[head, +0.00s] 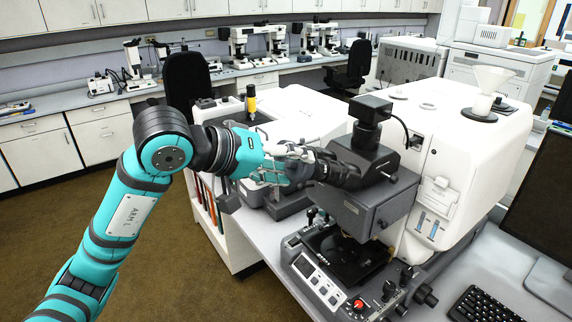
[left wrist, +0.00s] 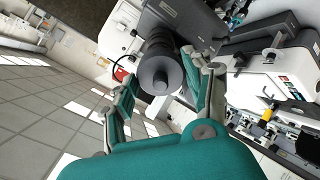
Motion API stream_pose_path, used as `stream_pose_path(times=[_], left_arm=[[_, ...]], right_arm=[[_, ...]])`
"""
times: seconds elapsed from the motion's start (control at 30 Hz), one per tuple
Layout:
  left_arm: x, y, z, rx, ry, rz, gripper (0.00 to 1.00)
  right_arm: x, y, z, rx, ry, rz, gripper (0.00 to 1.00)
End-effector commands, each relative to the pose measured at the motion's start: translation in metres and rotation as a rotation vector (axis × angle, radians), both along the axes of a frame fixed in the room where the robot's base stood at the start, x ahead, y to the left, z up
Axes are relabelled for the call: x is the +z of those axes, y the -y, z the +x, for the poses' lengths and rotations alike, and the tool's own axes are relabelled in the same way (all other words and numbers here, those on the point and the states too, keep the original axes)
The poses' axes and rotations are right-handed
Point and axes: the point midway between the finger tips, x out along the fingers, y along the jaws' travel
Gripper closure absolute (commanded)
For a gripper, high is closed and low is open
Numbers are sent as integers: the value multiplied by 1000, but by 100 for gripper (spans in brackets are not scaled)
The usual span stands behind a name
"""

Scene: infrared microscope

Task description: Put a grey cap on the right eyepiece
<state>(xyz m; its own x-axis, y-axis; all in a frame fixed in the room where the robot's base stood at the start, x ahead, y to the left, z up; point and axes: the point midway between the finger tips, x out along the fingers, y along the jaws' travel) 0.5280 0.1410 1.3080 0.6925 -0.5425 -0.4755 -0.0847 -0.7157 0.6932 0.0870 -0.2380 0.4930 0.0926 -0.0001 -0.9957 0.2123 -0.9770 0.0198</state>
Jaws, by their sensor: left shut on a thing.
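The microscope (head: 372,205) has a dark grey head, with its dark eyepiece end (head: 335,172) pointing left in the head view. My left gripper (head: 312,160) is at this end, with its fingers on either side. In the left wrist view, a dark grey round cap-like piece (left wrist: 160,76) lies between the fingers of my left gripper (left wrist: 165,82). It lines up with the ribbed dark eyepiece barrel (left wrist: 160,42) behind it. I cannot tell whether it is fully seated. The other eyepiece is not clearly visible. My right gripper is not in view.
The microscope stands on a grey table (head: 265,240), with its stage (head: 345,255) and control panel in front. A keyboard (head: 487,305) lies at the right. The floor at left is clear.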

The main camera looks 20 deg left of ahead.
Motion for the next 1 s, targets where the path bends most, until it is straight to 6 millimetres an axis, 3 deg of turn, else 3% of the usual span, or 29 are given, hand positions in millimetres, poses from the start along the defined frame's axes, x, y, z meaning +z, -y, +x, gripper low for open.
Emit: stream_pose_path(times=[1.0], left_arm=[[-10,11,14,-1,0,-1,61]], right_arm=[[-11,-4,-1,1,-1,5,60]])
